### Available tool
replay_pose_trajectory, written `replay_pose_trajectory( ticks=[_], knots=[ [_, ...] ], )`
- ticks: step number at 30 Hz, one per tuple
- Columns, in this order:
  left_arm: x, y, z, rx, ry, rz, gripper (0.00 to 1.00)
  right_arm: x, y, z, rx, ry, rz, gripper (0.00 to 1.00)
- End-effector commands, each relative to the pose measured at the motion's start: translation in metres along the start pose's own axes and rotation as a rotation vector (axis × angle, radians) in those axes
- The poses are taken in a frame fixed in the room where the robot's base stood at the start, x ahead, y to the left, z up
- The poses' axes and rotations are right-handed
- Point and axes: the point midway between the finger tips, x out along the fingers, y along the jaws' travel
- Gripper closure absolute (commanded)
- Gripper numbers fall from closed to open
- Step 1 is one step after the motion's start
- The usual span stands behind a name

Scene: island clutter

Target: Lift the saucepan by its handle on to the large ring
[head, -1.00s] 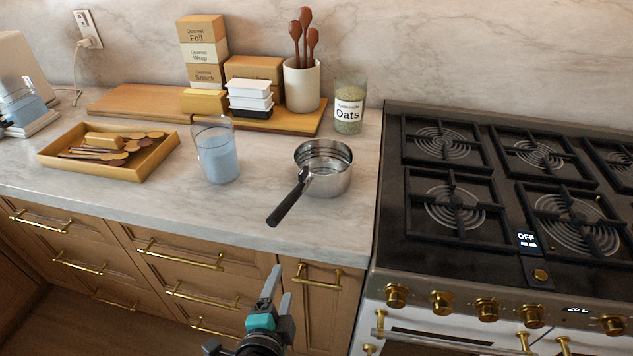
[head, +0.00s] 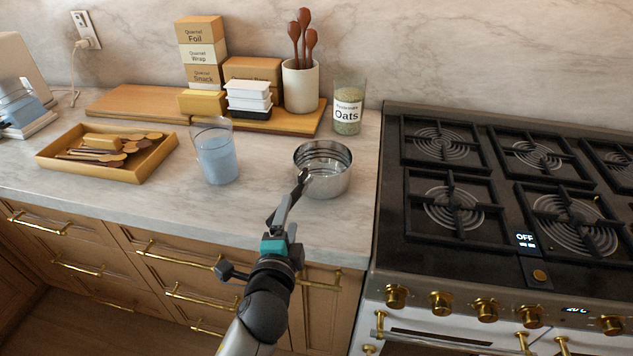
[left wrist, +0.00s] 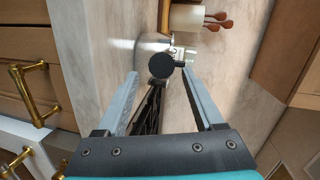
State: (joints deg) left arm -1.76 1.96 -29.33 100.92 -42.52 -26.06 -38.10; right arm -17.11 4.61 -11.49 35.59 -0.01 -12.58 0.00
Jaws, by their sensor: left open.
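The steel saucepan (head: 323,172) stands upright on the marble counter, left of the cooker, its black handle (head: 303,184) pointing front-left. My left gripper (head: 284,212) is at the handle's outer end, open, and hides part of it. In the left wrist view, the round end of the black handle (left wrist: 161,66) shows between the two spread fingertips (left wrist: 158,76), with the pan body (left wrist: 150,44) partly behind it. The large ring (head: 573,222) is the front burner right of centre on the cooker, bare under its black grate. My right gripper is not in view.
A glass of blue liquid (head: 216,158) stands left of the saucepan. An oats jar (head: 348,108) and a utensil pot (head: 301,88) are behind it. A wooden tray (head: 151,163) holds utensils at left. Raised black grates cover the cooker; its visible burners are empty.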

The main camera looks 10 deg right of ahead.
Motion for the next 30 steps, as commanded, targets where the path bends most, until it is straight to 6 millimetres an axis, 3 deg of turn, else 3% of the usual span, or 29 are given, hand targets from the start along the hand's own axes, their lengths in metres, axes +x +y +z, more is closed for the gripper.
replay_pose_trajectory(
  ticks=[7,16,26,30],
  knots=[
    [0.015,-0.003,0.001,-0.001,0.000,-0.002,0.31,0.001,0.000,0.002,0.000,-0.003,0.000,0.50],
    [0.052,-0.004,0.003,-0.002,0.001,0.000,0.31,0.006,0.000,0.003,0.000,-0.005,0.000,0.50],
    [0.058,-0.005,0.003,-0.002,0.000,0.000,0.31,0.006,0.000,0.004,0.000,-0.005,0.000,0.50],
    [0.057,-0.005,0.003,-0.002,0.000,0.000,0.43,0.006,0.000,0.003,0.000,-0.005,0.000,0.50]
  ],
)
